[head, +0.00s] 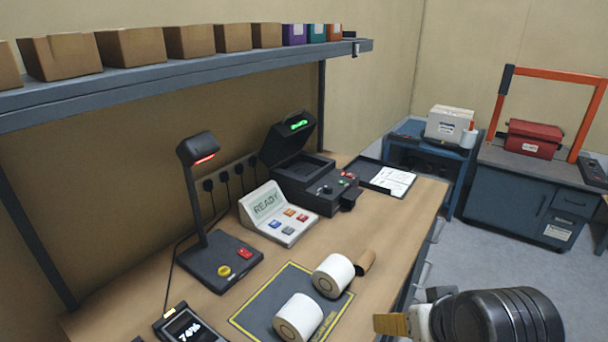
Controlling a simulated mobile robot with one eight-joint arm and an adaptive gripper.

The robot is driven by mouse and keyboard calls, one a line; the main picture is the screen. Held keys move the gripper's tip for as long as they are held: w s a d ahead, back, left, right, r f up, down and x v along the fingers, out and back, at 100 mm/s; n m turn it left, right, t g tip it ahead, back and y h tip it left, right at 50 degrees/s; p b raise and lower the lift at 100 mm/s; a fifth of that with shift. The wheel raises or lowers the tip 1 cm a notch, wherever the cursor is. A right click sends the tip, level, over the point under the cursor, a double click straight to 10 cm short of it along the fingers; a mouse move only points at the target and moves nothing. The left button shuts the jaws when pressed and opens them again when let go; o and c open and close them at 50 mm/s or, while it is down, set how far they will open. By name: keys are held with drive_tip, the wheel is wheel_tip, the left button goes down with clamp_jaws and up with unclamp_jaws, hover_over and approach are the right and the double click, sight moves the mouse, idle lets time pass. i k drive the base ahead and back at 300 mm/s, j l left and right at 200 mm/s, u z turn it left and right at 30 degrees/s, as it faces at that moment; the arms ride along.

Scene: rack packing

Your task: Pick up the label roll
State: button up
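Two white label rolls lie on a dark mat with a yellow border (259,318) on the workbench. The nearer roll (298,318) is at the mat's front, with a brown ring on its end face. The finger opening is not clear.
A scanner lamp (205,215), a READY keypad (276,213) and a black printer with its lid raised (305,182) stand behind the mat. A handheld display (183,326) lies at the front left. A shelf (180,76) with boxes hangs above. Bench room right of the printer holds a clipboard (383,179).

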sight(299, 318)
drive_tip(key=k+j, duration=0.3)
drive_tip(key=j, duration=0.15)
drive_tip(key=k+j, duration=0.35)
drive_tip(key=j, duration=0.15)
